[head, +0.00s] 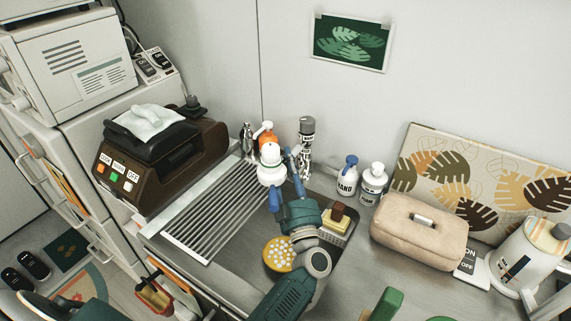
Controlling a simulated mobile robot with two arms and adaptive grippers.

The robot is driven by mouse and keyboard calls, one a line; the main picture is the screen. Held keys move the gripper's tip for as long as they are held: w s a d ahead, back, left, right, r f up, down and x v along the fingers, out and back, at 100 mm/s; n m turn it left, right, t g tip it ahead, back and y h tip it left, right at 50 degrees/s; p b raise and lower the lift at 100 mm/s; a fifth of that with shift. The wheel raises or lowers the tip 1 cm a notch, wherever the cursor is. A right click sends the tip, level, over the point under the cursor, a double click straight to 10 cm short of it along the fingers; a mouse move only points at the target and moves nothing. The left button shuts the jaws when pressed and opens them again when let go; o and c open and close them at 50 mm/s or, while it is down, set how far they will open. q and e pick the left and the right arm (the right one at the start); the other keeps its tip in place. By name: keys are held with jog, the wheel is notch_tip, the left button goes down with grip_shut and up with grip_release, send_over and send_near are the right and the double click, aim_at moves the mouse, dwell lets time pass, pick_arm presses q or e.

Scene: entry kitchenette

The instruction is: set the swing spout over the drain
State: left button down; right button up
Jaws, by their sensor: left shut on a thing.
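A yellow round piece with white dots (279,255) lies in the sink, left of my wrist, and may be the drain cover. The drain opening itself cannot be made out.
A ribbed drainboard (214,213) lies left of the tap, beside a brown appliance (160,158). An orange bottle (265,134) and a grey bottle (306,135) stand close behind the gripper. A sponge holder (337,223), pump bottles (373,182) and a beige case (418,232) are on the right.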

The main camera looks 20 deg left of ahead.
pick_arm(q)
jog(key=c, duration=1.4)
grip_release()
pick_arm(e)
jog(key=shift+a, duration=0.1)
jog(key=shift+a, duration=0.1)
